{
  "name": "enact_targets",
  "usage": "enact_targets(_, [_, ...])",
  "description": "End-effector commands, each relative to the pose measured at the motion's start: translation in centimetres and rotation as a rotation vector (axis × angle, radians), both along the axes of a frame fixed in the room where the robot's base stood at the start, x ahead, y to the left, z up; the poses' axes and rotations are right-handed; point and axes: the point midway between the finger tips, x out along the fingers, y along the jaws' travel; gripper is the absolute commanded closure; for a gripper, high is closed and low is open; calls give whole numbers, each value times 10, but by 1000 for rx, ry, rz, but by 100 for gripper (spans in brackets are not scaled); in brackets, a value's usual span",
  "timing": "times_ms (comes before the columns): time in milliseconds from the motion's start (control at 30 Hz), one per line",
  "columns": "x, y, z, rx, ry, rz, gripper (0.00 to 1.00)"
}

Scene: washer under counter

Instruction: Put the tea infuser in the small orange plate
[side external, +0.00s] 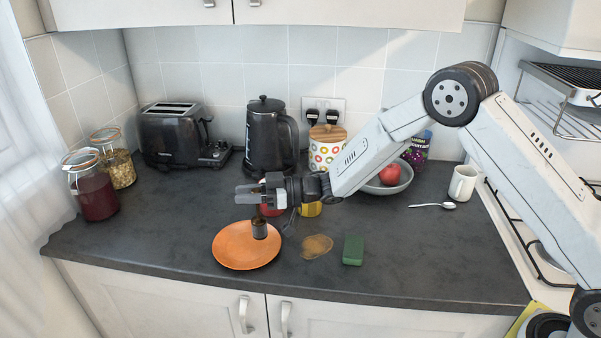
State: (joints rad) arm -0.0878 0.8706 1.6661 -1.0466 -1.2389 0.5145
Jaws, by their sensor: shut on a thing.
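The small orange plate (232,255) lies flat on the dark counter at the front, left of centre. The tea infuser (260,230), a small dark cylinder, is upright over the right part of the plate. I cannot tell whether its base touches the plate. My gripper (248,194) points left, just above the infuser, and is shut on its upper part. The exact grip between the fingers is too small to see clearly.
A green block (353,250) and a tan patch (317,246) lie right of the plate. Red and yellow items stand partly hidden behind my gripper. A black kettle (268,140), toaster (175,137) and jars (94,190) stand behind. The counter left of the plate is clear.

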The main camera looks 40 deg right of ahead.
Motion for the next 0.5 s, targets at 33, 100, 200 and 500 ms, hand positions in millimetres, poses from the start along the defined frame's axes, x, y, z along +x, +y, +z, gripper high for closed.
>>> enact_targets(33, [1, 1, -2, 1, 1, 0, 100])
enact_targets(100, [2, 1, -2, 1, 1, 0, 100])
enact_targets(200, [2, 1, -2, 0, 0, 0, 100])
enact_targets(500, [7, 2, -19, 0, 4, 1, 100])
